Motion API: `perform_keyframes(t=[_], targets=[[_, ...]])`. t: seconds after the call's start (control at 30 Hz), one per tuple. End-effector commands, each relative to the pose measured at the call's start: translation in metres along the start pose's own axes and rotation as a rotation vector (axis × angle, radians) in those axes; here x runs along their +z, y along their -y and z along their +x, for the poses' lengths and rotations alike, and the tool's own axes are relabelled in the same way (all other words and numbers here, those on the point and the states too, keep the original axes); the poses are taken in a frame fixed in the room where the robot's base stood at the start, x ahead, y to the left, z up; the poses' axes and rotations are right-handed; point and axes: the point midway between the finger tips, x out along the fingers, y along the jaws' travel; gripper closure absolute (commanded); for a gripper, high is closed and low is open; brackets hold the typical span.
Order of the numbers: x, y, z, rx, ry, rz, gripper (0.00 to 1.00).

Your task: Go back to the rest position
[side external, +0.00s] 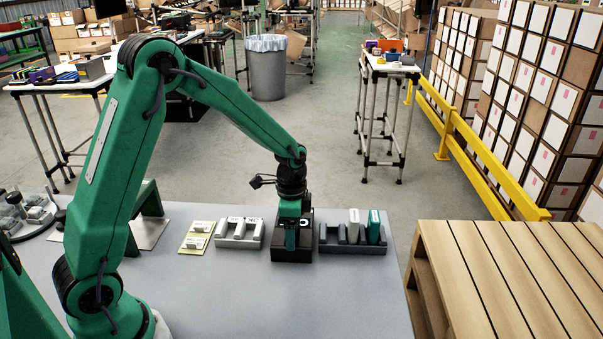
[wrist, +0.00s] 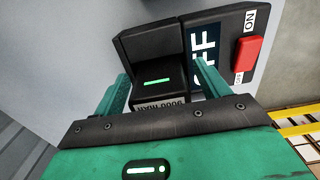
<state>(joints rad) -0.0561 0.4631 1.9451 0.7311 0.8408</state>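My gripper (side external: 291,238) points down at a black device (side external: 291,256) on the grey table in the side view. In the wrist view the two green fingers of my gripper (wrist: 161,75) stand apart, one on each side of a black block (wrist: 155,82) with a lit green strip. The block sits at the black device, which also shows in the wrist view (wrist: 150,42) with a red switch (wrist: 248,55) and ON and OFF lettering. The fingers look spread; any contact with the block is hard to see.
A light grey rack (side external: 240,234) stands left of the device, beside a yellowish board (side external: 197,237). A wooden pallet (side external: 500,270) lies beyond the table's right edge.

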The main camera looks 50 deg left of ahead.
Motion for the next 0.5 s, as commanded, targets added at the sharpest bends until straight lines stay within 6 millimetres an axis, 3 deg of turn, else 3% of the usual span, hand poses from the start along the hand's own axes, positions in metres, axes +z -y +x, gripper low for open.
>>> perform_keyframes(t=[0.13,0.2,0.5], targets=[[0.0004,-0.0013,0.0009,0.003,0.003,0.001,0.24],[0.0006,-0.0015,0.0012,0.004,0.004,0.001,0.39],[0.0007,-0.0012,0.0007,0.004,0.003,0.0,0.4]])
